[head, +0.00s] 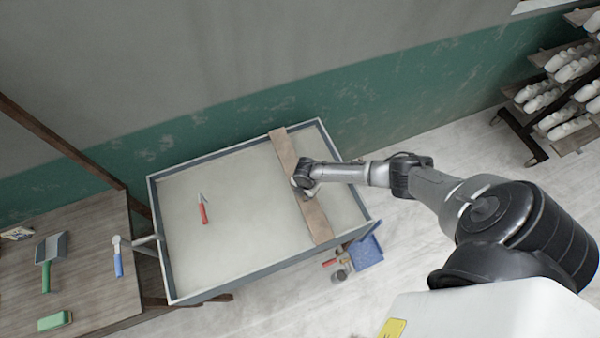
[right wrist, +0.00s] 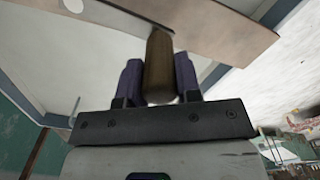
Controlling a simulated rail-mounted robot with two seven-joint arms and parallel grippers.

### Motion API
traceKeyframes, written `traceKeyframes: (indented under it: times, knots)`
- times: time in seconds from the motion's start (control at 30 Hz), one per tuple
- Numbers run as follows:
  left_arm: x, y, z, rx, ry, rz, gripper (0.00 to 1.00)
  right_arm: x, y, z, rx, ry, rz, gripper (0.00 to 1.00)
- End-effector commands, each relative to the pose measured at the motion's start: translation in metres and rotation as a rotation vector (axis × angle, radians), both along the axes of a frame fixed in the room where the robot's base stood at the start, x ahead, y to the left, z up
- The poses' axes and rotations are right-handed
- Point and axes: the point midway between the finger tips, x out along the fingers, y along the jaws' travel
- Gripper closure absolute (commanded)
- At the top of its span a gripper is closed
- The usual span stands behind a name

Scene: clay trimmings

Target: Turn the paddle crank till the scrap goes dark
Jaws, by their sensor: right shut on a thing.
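A grey-walled trough (head: 158,225) holds a smooth pale surface (head: 240,220), which I take for the scrap; it looks light, not dark. A wooden board (head: 286,150) lies across its right part. My right gripper (head: 306,190) is over the board in the head view. In the right wrist view, my right gripper (right wrist: 158,78) is shut on a brown cylindrical handle (right wrist: 159,50), with a purple-dark finger on each side. The handle appears to be the crank's grip. The rest of the crank and any paddle are hidden. My left gripper is not in view.
A red-handled tool (head: 203,212) lies on the pale surface. A wooden table (head: 95,295) at left carries a blue-handled tool (head: 118,262), a green-handled scraper (head: 47,270) and a green block (head: 54,320). A blue tray (head: 366,252) is beside the trough; a rack (head: 530,130) stands right.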

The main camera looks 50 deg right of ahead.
Motion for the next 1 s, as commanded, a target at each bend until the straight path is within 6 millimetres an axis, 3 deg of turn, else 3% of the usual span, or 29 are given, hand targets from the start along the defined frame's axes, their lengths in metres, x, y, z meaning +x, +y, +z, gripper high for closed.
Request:
traceKeyframes:
  times: [0.13,0.57,1.0]
  knots:
    - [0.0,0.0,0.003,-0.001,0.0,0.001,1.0,-0.009,-0.014,0.0,-0.003,0.002,-0.001,0.78]
    - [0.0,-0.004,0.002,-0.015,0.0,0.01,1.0,-0.011,-0.018,0.0,-0.002,0.001,-0.001,0.78]
    - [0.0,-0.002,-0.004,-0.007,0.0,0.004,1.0,-0.018,-0.054,0.0,-0.002,0.0,-0.001,0.78]
